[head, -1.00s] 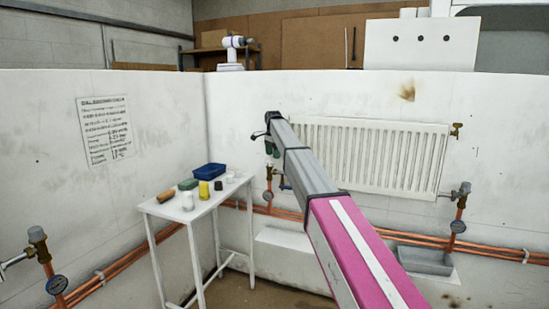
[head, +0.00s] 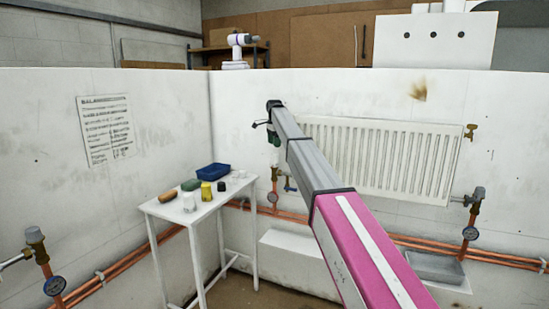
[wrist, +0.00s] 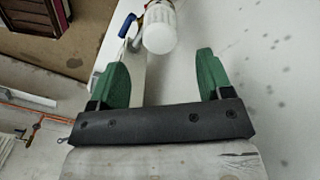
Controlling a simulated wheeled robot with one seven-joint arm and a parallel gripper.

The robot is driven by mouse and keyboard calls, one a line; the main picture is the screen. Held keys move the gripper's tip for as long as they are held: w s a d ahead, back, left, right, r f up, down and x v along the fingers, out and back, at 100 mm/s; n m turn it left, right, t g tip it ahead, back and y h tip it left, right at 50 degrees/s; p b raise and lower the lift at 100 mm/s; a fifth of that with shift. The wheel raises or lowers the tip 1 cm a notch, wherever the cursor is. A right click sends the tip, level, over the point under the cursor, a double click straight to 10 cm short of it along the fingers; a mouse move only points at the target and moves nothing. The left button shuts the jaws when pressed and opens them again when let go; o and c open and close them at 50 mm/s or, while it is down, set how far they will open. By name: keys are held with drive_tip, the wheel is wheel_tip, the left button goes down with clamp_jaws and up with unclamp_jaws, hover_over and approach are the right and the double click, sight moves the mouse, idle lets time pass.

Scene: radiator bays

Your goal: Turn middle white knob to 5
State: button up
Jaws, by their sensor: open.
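A ribbed white knob (wrist: 159,30) shows in the wrist view at the top centre, with brass behind it and a blue lever beside it. It lies ahead of my gripper (wrist: 166,52), roughly between the two green fingertips and apart from them. The fingers are open with nothing between them. In the head view my gripper (head: 274,142) is at the left end of the radiator (head: 380,158), above a copper pipe with a gauge (head: 273,197). The knob is hidden or too small to tell there. No numbers on it are readable.
A white table (head: 185,210) with a blue tray (head: 212,171) and small containers stands left of my arm. Other valves are at the far left (head: 37,238) and right (head: 474,203). Copper pipes run low along the walls. A grey trough (head: 435,266) is below right.

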sight(274, 156)
wheel_tip(274, 156, down, 8)
drive_tip(key=shift+r, duration=0.1)
drive_tip(key=c, duration=0.9)
